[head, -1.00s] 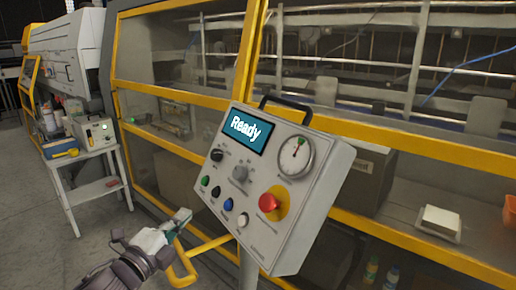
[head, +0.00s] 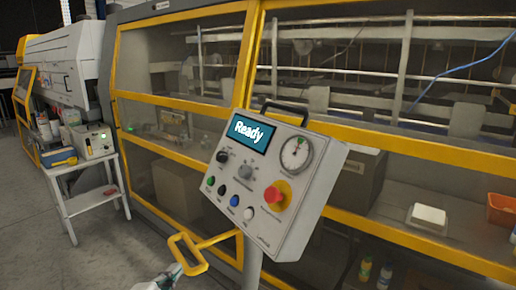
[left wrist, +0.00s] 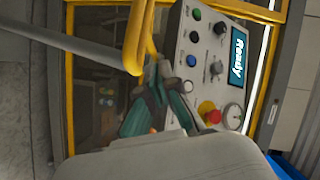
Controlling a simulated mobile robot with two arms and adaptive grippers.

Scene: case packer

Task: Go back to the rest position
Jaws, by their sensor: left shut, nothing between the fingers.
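My left gripper (head: 172,272) is at the bottom of the head view, just below the yellow handle (head: 190,262) of the control panel. In the left wrist view its teal fingers (left wrist: 160,85) are shut with nothing between them, and the handle (left wrist: 140,40) passes close by the tips; I cannot tell whether they touch. The grey control panel (head: 262,222) stands on a post, its screen (head: 250,133) reading "Ready". It has a dial, a red emergency button (head: 276,196) on yellow, and several knobs and buttons. My right gripper is in neither view.
The case packer with yellow-framed windows (head: 180,90) stands behind the panel. A small white table (head: 88,200) with a device (head: 93,141) and bottles is at the left. A white block (head: 428,215) and an orange bin (head: 501,210) lie at the right. Grey floor is open at lower left.

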